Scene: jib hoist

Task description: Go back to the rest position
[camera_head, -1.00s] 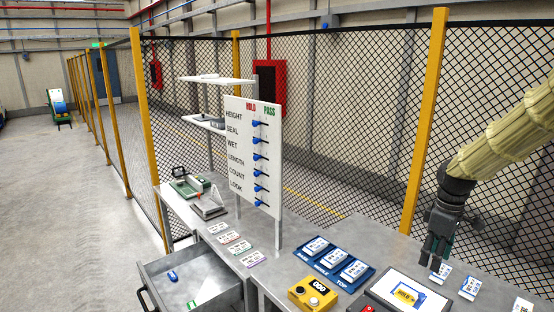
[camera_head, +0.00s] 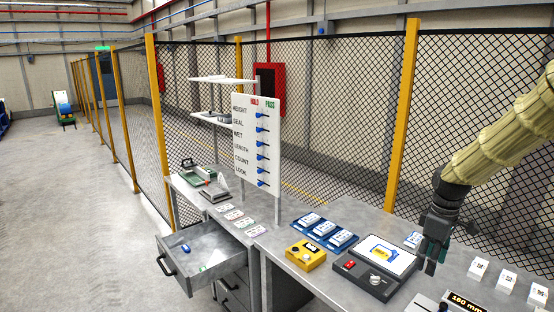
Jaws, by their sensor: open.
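My gripper (camera_head: 432,252) hangs from my cream-sleeved arm (camera_head: 500,128) at the right of the head view. Its dark fingers point down and are apart, with nothing seen between them. It is above the grey bench (camera_head: 465,285), just right of a dark device with a lit screen (camera_head: 388,255). A white card (camera_head: 413,240) shows partly behind the gripper.
A white HOLD/PASS board (camera_head: 256,145) with blue sliders stands on the bench. A blue tray (camera_head: 325,232) and a yellow box (camera_head: 305,256) lie before it. An open drawer (camera_head: 205,250) juts out at left. Yellow-posted mesh fencing (camera_head: 330,110) runs behind.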

